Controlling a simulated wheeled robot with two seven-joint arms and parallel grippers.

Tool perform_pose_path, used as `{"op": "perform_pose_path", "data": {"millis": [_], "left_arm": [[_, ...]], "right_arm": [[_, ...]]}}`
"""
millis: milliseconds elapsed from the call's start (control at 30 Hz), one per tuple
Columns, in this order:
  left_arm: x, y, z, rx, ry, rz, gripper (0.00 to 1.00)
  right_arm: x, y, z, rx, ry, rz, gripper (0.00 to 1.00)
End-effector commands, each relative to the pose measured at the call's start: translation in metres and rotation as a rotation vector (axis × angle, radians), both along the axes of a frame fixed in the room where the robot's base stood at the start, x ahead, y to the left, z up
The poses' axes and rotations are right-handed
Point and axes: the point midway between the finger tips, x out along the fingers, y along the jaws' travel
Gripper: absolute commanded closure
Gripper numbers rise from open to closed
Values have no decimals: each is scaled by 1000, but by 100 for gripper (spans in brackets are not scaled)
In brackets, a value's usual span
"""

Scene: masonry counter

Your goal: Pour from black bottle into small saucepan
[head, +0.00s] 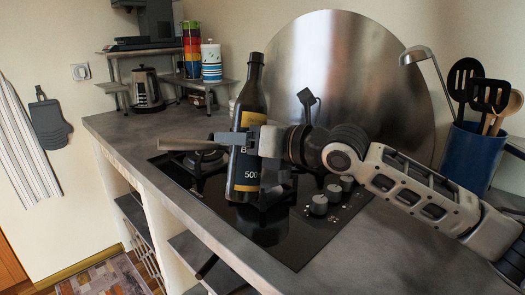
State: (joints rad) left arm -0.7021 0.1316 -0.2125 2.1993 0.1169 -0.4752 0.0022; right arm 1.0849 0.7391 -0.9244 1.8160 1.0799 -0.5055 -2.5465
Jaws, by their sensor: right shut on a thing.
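The black bottle (247,105) has a dark body and a black and gold label reading 500. It stands nearly upright over the black hob, leaning very slightly. My right gripper (244,141) comes in from the right and is shut on the bottle at about mid-height. I cannot tell whether the bottle's base touches the hob. No small saucepan shows clearly. A flat beige-grey bar (185,145) juts left from behind the bottle, and I cannot tell whether it is a pan handle. My left gripper is not in view.
The black hob (300,238) has burner grates and several knobs (319,205). A large round metal disc (345,75) leans on the wall behind. A blue utensil holder (468,158) stands at right. A kettle (146,90) and stacked cups stand at the far left. The counter's left part (125,132) is clear.

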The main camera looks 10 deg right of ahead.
Motion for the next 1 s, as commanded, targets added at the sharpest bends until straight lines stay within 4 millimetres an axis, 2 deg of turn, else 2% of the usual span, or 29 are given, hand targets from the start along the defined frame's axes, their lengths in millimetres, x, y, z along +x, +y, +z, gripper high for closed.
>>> {"op": "perform_pose_path", "data": {"millis": [433,533,733,800,900,1000], "left_arm": [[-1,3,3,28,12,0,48],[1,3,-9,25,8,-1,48],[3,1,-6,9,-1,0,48],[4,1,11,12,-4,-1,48],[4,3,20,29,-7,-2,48],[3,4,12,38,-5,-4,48]], "right_arm": [[-7,4,0,103,199,2,92],[-10,5,-24,124,247,2,92],[-18,9,-48,169,334,4,92],[-21,11,-38,187,362,4,92],[-25,13,-35,208,407,4,92],[-26,13,-42,215,426,3,92]]}}
